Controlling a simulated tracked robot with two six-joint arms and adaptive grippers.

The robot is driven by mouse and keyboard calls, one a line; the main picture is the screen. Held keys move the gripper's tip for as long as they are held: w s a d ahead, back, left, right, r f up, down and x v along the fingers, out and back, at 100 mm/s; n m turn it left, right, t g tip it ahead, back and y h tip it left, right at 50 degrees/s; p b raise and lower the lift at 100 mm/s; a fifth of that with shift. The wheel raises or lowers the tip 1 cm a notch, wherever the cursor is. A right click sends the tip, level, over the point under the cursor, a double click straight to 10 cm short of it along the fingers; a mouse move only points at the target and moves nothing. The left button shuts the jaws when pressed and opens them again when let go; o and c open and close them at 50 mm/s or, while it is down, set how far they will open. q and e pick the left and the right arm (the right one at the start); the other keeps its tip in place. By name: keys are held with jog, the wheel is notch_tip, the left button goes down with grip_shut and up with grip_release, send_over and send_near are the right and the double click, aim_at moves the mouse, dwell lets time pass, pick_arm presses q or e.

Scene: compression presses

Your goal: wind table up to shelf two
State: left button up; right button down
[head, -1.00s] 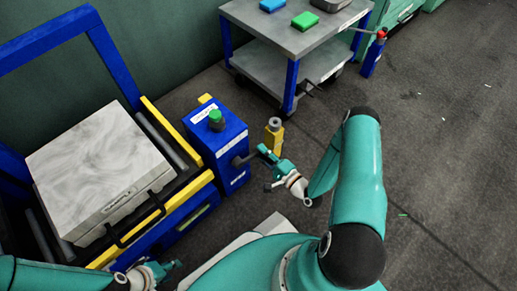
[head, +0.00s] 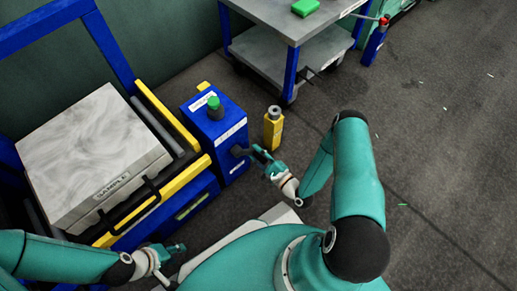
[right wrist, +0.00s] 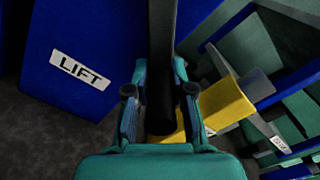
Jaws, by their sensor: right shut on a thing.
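The lift table (head: 185,185) is a blue and yellow frame with rollers. A grey marbled case marked SAMPLE (head: 90,150) lies on it. Beside it stands a blue lift box (head: 232,135) with a green knob on top. A black crank handle (head: 240,151) sticks out from its side. My right gripper (head: 259,156) is at this crank. In the right wrist view my right gripper (right wrist: 160,100) is shut on the black handle (right wrist: 162,45), beside the LIFT label (right wrist: 80,70). My left gripper (head: 176,250) is low, in front of the table; its jaws are too small to judge.
A yellow post with a grey top (head: 273,128) stands on the floor close to my right gripper. A grey cart (head: 300,62) with a green block (head: 305,7) stands at the back. Open floor lies to the right.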

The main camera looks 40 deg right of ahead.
jog(key=shift+a+f+y, duration=0.15)
jog(key=shift+a+y, duration=0.15)
jog(key=shift+a, duration=0.05)
jog(key=c, duration=1)
grip_release()
jog(key=shift+d, duration=0.15)
